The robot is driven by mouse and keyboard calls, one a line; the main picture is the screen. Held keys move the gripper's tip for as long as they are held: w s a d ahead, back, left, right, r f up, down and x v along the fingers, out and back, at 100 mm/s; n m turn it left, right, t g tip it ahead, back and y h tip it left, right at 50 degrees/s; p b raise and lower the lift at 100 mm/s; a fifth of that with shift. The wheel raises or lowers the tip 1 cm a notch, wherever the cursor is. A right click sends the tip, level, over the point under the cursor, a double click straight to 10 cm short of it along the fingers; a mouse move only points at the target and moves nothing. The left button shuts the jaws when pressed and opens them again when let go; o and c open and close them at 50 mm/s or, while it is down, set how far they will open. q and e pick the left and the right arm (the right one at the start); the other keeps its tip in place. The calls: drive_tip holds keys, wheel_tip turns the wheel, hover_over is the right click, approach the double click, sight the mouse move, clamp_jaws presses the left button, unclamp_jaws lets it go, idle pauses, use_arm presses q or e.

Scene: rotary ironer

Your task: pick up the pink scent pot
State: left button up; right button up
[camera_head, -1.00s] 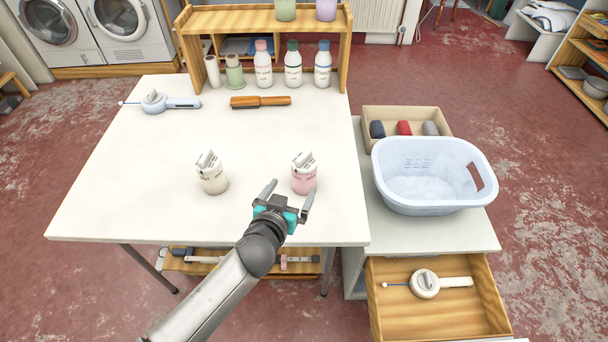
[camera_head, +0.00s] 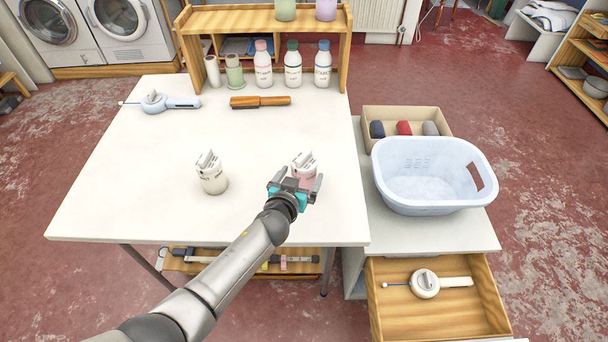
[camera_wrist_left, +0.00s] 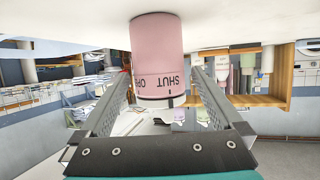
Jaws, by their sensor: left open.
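The pink scent pot (camera_head: 304,169) stands upright on the white table (camera_head: 130,190) near its right front part, with a white piece on top. My left gripper (camera_head: 297,184) is open and low at the pot's near side, hiding the pot's lower part in the head view. In the left wrist view, which looks upside down, the pink pot (camera_wrist_left: 157,55) with "SHUT" lettering shows between and beyond the two open fingers (camera_wrist_left: 160,100). I cannot tell whether either finger touches it. My right gripper is in neither view.
A cream pot (camera_head: 211,176) stands to the left of the pink pot. A wooden-handled tool (camera_head: 260,102), a pale blue device (camera_head: 165,102) and several bottles (camera_head: 293,66) are farther back. A light blue basket (camera_head: 425,205) stands to the right, above an open drawer (camera_head: 440,318).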

sight(304, 155)
use_arm(q)
drive_tip(key=shift+x, duration=1.5)
drive_tip(key=c, duration=1.3)
drive_tip(key=shift+o, duration=0.2)
drive_tip(key=shift+w+a+r, duration=0.1)
drive_tip(key=shift+r, duration=4.9)
